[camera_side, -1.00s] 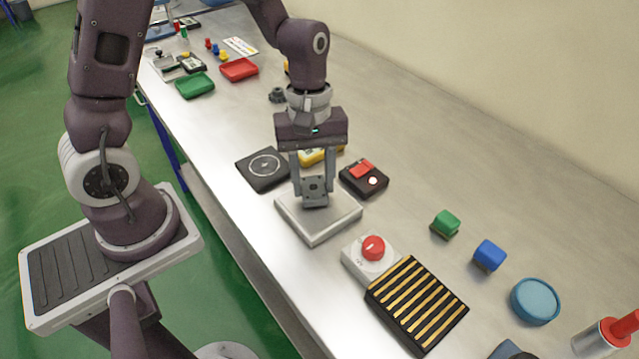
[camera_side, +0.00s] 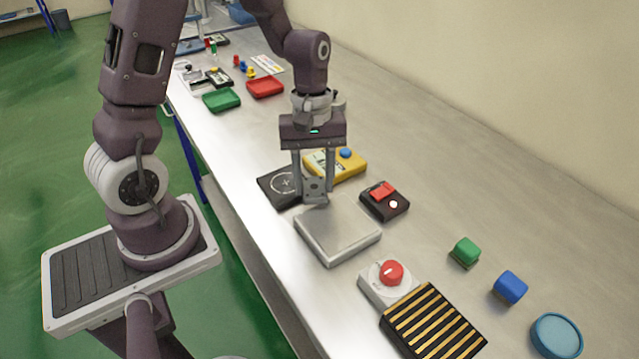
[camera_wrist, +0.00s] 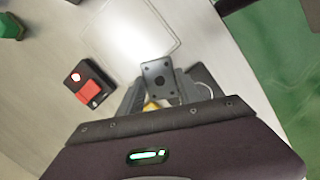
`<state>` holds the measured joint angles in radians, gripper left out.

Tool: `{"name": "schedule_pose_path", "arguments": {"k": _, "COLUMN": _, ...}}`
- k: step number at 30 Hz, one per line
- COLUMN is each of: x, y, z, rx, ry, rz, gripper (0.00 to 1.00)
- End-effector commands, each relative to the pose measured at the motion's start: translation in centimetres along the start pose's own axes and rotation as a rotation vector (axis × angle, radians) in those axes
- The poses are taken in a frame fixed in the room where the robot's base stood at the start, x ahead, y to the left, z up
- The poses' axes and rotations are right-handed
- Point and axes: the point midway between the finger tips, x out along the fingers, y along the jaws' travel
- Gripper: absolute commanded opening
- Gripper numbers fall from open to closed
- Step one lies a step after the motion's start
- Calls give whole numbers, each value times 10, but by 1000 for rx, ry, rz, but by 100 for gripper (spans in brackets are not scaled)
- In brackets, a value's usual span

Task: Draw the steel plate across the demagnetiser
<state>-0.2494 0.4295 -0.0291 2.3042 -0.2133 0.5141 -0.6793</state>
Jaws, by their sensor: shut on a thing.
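The steel plate (camera_side: 317,194) is a small dark grey piece with holes. My gripper (camera_side: 313,186) is shut on it, one finger on each side. A flat, pale silver block (camera_side: 338,240), which looks like the demagnetiser, lies on the bench. The plate is at the block's far left edge, partly past it toward the black pad; I cannot tell whether it touches the block. In the wrist view the plate (camera_wrist: 160,80) sits between the fingers at the edge of the pale block (camera_wrist: 130,35).
A black pad with a ring (camera_side: 278,187) and a yellow meter with a blue button (camera_side: 340,166) stand behind. A black box with a red switch (camera_side: 384,202) is to the right. A red-knob unit (camera_side: 388,282) and a gold-striped black block (camera_side: 434,325) are in front.

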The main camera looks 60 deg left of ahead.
Motion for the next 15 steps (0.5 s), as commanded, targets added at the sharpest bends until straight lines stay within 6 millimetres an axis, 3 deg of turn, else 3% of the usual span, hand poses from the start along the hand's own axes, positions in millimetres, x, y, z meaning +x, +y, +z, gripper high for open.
{"name": "schedule_pose_path", "arguments": {"k": 15, "x": -30, "y": -6, "z": -9, "rx": 0, "ry": 1, "rz": 2, "gripper": 0}}
